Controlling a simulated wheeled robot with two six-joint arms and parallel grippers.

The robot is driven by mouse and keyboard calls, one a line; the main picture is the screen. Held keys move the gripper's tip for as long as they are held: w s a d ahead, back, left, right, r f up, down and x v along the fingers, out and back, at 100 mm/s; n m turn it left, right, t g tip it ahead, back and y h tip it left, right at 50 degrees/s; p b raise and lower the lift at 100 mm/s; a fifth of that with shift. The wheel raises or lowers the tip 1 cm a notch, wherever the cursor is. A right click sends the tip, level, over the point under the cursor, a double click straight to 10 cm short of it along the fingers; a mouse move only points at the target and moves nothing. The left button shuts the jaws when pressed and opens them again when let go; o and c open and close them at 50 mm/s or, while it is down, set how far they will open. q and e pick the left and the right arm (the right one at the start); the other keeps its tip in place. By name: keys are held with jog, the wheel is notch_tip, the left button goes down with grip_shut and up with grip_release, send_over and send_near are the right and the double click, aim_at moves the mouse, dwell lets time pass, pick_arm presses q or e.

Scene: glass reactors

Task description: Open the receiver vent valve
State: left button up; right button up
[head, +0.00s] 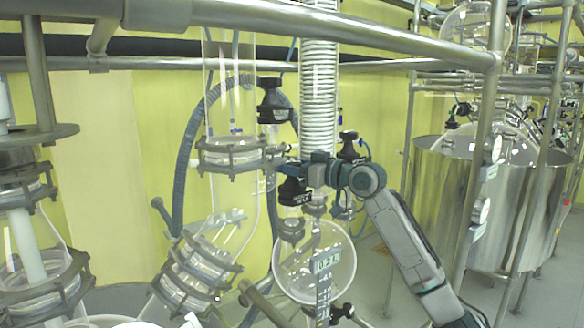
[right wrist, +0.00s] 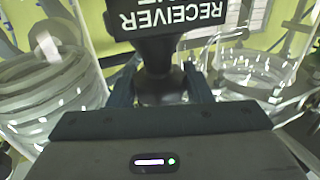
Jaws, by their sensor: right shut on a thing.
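The receiver vent valve has a black body with a white-lettered label (head: 293,191), just below my right gripper in the head view. In the right wrist view its label (right wrist: 180,18) reads "RECEIVER" upside down, with a second line partly cut off. My right gripper (head: 284,168) reaches in from the right and is shut on the valve's dark handle (right wrist: 160,62). The handle stands between both fingers in the right wrist view (right wrist: 162,88). The fingers hide part of the handle, and I cannot tell how far it is turned. My left gripper is not in view.
Another black valve (head: 272,100) stands above, and a black knob (head: 350,146) is right of the gripper. A coiled condenser (head: 319,85) rises behind. A round glass receiver (head: 312,262) hangs below. A steel rail (head: 350,28) crosses above. A steel vessel (head: 430,200) stands at right.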

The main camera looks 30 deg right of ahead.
jog(key=o, duration=0.8)
jog(key=shift+c, duration=0.2)
jog(key=b+v, duration=0.7)
jog(key=v, duration=0.1)
